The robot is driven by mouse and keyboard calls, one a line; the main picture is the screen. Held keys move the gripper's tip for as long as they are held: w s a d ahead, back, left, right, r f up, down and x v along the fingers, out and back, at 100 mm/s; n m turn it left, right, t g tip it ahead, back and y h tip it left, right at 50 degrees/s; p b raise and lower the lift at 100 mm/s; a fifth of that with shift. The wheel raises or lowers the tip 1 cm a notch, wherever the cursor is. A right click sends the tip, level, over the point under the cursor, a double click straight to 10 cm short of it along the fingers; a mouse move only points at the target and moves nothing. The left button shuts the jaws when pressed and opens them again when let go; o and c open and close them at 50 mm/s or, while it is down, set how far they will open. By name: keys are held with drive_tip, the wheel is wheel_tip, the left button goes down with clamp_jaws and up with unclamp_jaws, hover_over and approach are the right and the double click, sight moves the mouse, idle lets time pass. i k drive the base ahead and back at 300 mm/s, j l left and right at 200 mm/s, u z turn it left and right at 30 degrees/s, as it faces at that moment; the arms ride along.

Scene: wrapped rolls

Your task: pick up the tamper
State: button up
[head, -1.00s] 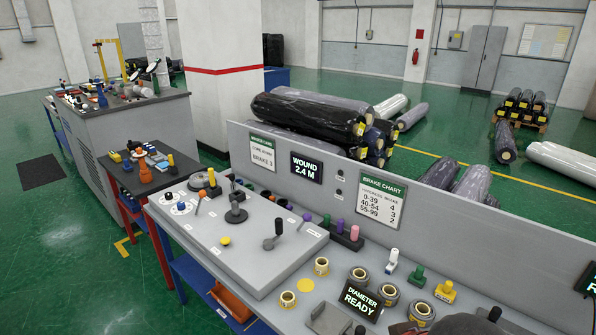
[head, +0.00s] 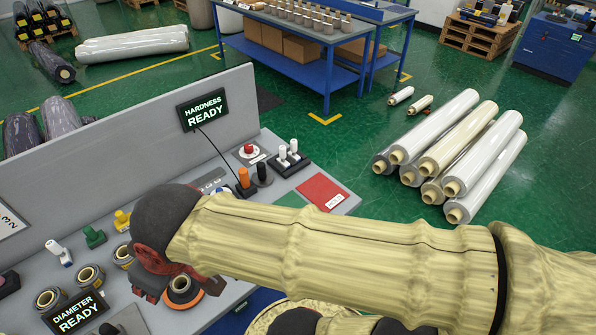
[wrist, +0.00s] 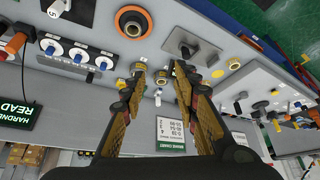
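I cannot single out the tamper with certainty in either view.
Ringed rolls (head: 50,298) stand near the diameter display (head: 76,313). The hardness display (head: 202,109) is fixed on the bench's upright panel (head: 120,130). Orange and black handles (head: 244,178) and a red pad (head: 322,192) lie farther right. Wrapped rolls (head: 460,150) lie on the floor.

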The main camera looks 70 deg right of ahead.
sight(263, 178)
drive_tip(key=z, duration=1.9)
